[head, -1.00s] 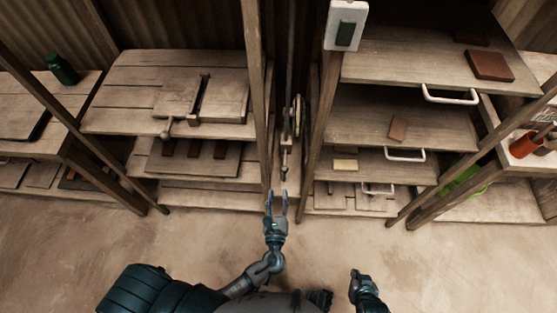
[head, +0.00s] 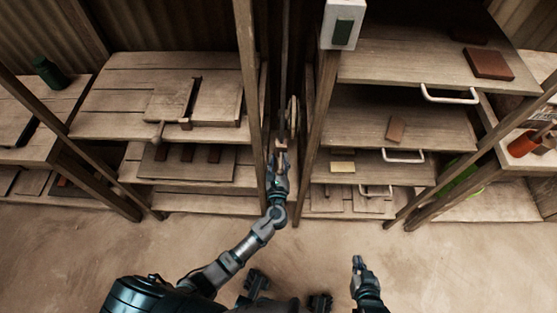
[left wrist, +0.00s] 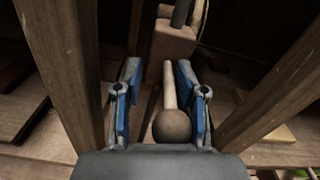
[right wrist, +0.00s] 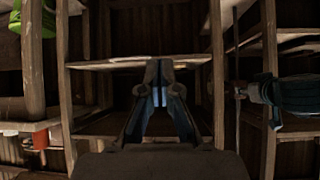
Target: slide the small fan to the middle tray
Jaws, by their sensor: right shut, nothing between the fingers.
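Three pull-out boards with pale handles stand in the right rack. The middle one (head: 360,125) carries a small brown block (head: 395,129). My left gripper (head: 279,160) reaches into the narrow gap between the two racks. In the left wrist view, its blue-lined fingers (left wrist: 157,95) are open on either side of a wooden lever (left wrist: 169,85) with a round dark knob (left wrist: 172,127), with gaps beside the lever. My right gripper (head: 357,262) is shut and empty over the floor, in front of the right rack.
Upright posts (head: 246,85) and (head: 322,115) border the gap closely. The left rack holds a wooden press-like board (head: 168,98). The floor (head: 190,235) in front is clear.

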